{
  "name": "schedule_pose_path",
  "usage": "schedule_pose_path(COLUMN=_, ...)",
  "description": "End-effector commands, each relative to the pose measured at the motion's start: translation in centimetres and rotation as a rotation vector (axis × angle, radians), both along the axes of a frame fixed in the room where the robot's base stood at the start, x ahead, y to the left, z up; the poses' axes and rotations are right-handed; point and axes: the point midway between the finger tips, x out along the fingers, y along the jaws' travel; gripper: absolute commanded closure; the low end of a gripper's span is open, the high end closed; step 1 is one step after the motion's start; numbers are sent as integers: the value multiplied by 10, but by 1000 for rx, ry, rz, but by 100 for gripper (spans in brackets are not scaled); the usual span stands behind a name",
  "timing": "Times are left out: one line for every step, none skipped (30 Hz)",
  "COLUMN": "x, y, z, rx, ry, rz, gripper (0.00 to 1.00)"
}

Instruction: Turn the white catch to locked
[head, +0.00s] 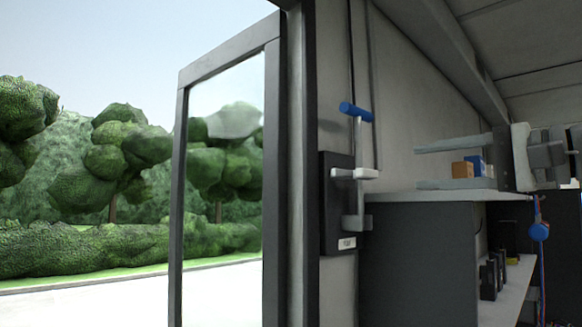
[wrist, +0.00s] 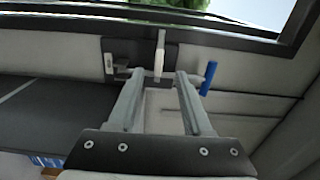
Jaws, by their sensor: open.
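The white catch (head: 354,173) is a short bar on a dark plate (head: 336,215) on the wall beside the door frame. It lies roughly level, across an upright metal rod (head: 358,140) topped by a blue handle (head: 355,112). A small label (head: 347,243) is low on the plate; I cannot read it. My gripper (head: 416,168) is open and empty, right of the catch and apart from it, fingers pointing left. In the wrist view, the catch (wrist: 159,52) shows beyond the gap between my fingertips (wrist: 159,74), with the blue handle (wrist: 209,78) to the right.
A glazed door frame (head: 178,200) stands on the left, with trees and pavement outside. A shelf unit (head: 420,250) with a light top stands below my gripper. Orange (head: 462,169) and blue (head: 474,162) boxes are on it.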

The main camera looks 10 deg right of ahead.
Motion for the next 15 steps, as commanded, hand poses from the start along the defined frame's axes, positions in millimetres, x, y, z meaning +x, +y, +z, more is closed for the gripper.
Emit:
schedule_pose_path(x=-9, y=-7, z=1, rx=1, ry=0, rz=-4, gripper=50)
schedule_pose_path(x=-14, y=-10, z=1, rx=1, ry=2, rz=-3, gripper=50)
schedule_pose_path(x=-19, y=-14, z=1, rx=0, ry=1, rz=-3, gripper=50)
schedule_pose_path(x=-23, y=-17, z=1, rx=1, ry=2, rz=-3, gripper=50)
schedule_pose_path(x=-27, y=-19, z=1, rx=1, ry=2, rz=-3, gripper=50)
schedule_pose_path(x=-31, y=-22, z=0, rx=1, ry=2, rz=-2, gripper=50)
schedule_pose_path(x=-33, y=-24, z=0, rx=1, ry=2, rz=-2, gripper=50)
schedule_pose_path(x=-35, y=-25, z=0, rx=1, ry=2, rz=-1, gripper=50)
schedule_pose_path(x=-38, y=-26, z=0, rx=0, ry=1, rz=0, gripper=50)
schedule_pose_path(x=-39, y=-27, z=0, rx=0, ry=1, rz=0, gripper=50)
schedule_pose_path(x=-40, y=-27, z=0, rx=0, ry=1, rz=0, gripper=50)
schedule_pose_path(x=-41, y=-28, z=0, rx=0, ry=1, rz=0, gripper=50)
schedule_pose_path(x=-42, y=-28, z=0, rx=0, ry=1, rz=0, gripper=50)
schedule_pose_path(x=-42, y=-28, z=0, rx=0, ry=1, rz=0, gripper=50)
schedule_pose_path(x=-42, y=-28, z=-1, rx=-1, ry=1, rz=1, gripper=50)
